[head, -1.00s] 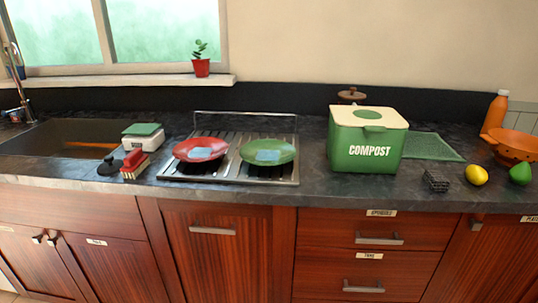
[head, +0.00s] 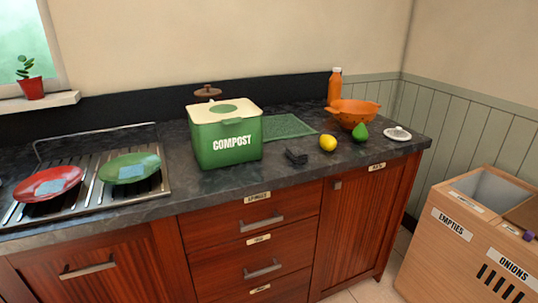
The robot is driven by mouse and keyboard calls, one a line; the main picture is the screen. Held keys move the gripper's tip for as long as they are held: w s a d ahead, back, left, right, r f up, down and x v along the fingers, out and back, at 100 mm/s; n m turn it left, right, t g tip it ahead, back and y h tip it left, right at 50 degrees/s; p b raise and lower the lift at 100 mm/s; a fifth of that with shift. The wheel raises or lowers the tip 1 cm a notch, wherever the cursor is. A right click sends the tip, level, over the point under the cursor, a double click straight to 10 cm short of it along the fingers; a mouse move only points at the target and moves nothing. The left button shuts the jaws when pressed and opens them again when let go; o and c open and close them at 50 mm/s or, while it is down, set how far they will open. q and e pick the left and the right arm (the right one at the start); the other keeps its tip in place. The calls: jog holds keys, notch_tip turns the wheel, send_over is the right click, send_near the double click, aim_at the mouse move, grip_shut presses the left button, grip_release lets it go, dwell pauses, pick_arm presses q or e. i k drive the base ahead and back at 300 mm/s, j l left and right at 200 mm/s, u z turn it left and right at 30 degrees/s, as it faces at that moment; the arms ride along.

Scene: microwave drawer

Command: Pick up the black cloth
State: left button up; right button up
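A small dark black item (head: 296,156) lies on the countertop near its front edge, between the green compost bin and the lemon. It may be the black cloth, but it is too small to tell its material for sure. Neither of my grippers shows in the head view.
The compost bin (head: 228,140) stands left of the black item, with a green mat (head: 288,126) behind. A lemon (head: 328,144), a green fruit (head: 361,133) and an orange colander (head: 354,113) are to its right. Bins marked EMPTIES and ONIONS (head: 480,240) stand on the floor at right.

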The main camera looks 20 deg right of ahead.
aim_at(297, 155)
jog(key=l+u, duration=0.15)
jog(key=u, duration=0.35)
jog(key=l+u, duration=0.15)
jog(key=u, duration=0.35)
jog(key=l+u, duration=0.35)
jog(key=k+l+u, duration=0.3)
jog(key=l, duration=0.15)
jog(key=k+l+u, duration=0.1)
jog(key=l, duration=0.2)
jog(key=k+l+u, duration=0.1)
jog(key=l, duration=0.2)
jog(key=k+l+u, duration=0.1)
jog(key=l, duration=0.2)
